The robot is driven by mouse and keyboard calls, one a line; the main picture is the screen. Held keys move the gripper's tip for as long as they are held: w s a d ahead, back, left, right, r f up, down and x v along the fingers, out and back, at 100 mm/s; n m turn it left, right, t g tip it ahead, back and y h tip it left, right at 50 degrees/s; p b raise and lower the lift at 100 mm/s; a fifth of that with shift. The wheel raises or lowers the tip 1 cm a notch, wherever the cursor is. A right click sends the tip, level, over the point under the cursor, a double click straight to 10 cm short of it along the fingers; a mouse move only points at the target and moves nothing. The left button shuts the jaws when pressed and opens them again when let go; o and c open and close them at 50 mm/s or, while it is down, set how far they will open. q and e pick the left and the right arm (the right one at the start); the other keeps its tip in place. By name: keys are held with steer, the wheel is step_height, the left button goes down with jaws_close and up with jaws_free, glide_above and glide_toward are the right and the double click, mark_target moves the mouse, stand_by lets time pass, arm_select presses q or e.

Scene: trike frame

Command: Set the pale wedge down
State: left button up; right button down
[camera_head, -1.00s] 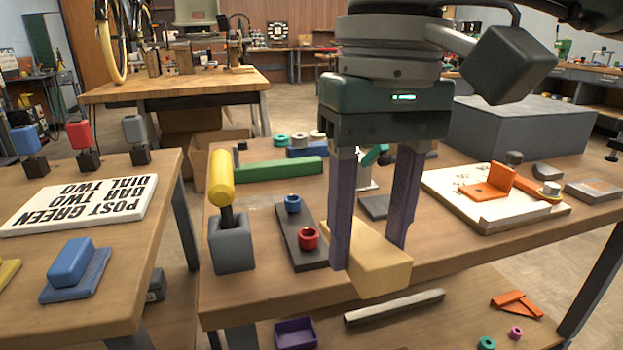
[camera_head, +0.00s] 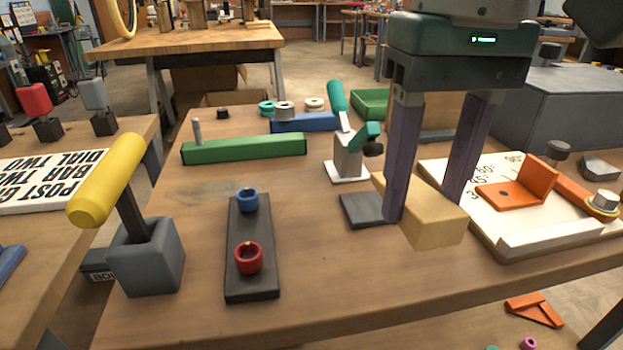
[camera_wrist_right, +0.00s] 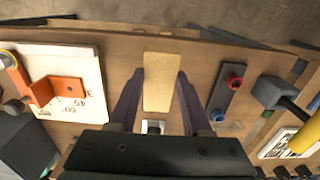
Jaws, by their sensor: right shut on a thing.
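The pale wedge (camera_head: 436,221) is a tan block between the two purple fingers of my right gripper (camera_head: 425,208). The fingers are shut on its sides. In the head view it shows over the table, right of the dark flat square (camera_head: 365,210) and left of the white board. In the right wrist view the wedge (camera_wrist_right: 159,82) lies lengthwise between the fingers, near the table's edge. I cannot tell whether its underside touches the table. My left gripper is not in view.
A white angle board (camera_head: 510,243) with an orange bracket (camera_head: 520,190) lies to the right. A dark strip (camera_head: 252,285) with blue and red rings lies left. A teal-handled clamp (camera_head: 348,160) stands behind. The yellow-handled lever (camera_head: 108,180) stands far left. Bare tabletop (camera_head: 335,270) lies in front.

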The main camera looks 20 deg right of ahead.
mark_target(401, 277)
step_height(401, 277, down, 8)
steer(key=shift+r+b, duration=0.25)
steer(key=shift+b, duration=0.25)
steer(key=shift+f, duration=0.1)
steer(key=shift+c, duration=1.7)
jaws_free()
steer(key=shift+w+r, duration=0.1)
steer(key=shift+r, duration=0.35)
step_height(401, 277, up, 11)
steer(key=shift+d+f+p, duration=0.1)
steer(key=shift+p, duration=0.85)
steer(key=shift+r, duration=0.35)
